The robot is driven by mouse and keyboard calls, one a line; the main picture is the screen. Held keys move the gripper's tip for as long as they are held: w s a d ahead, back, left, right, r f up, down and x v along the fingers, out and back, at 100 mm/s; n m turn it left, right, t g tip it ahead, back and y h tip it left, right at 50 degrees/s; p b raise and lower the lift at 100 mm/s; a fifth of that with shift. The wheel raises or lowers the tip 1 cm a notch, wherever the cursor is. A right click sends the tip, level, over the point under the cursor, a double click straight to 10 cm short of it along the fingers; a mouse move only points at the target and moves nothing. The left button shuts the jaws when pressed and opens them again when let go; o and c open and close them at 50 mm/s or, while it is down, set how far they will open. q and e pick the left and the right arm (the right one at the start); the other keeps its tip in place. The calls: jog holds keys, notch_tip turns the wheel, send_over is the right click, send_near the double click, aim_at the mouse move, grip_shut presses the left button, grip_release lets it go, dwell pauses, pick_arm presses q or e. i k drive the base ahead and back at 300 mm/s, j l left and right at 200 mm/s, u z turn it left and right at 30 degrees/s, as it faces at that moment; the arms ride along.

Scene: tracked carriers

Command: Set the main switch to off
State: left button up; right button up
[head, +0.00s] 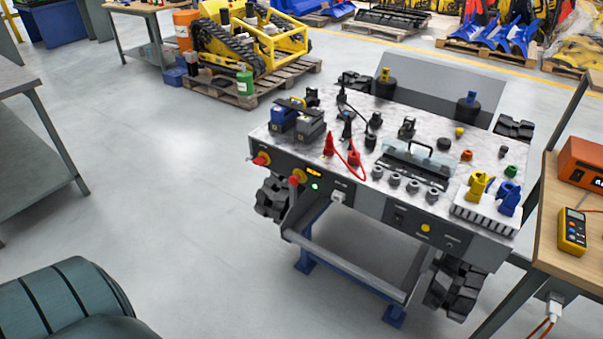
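A tracked carrier with a marble-look top (345,165) and a dark front panel stands in the middle of the head view. Two red controls on yellow backings sit on the left part of its front: one at the far left corner (262,159) and one further right (298,178). I cannot tell which is the main switch, nor read either position. Beside the right one are a lit amber display (314,173) and a lit green lamp (315,186). Neither of my grippers is in view.
Red and black clamps with a red cable (345,155), battery-like blocks (297,119) and several small parts lie on the carrier top. A wooden bench with a yellow meter (572,232) stands at right. A grey table (22,75) stands at left. Floor between is clear.

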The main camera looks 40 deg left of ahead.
aim_at(261, 161)
jog(key=u, duration=1.45)
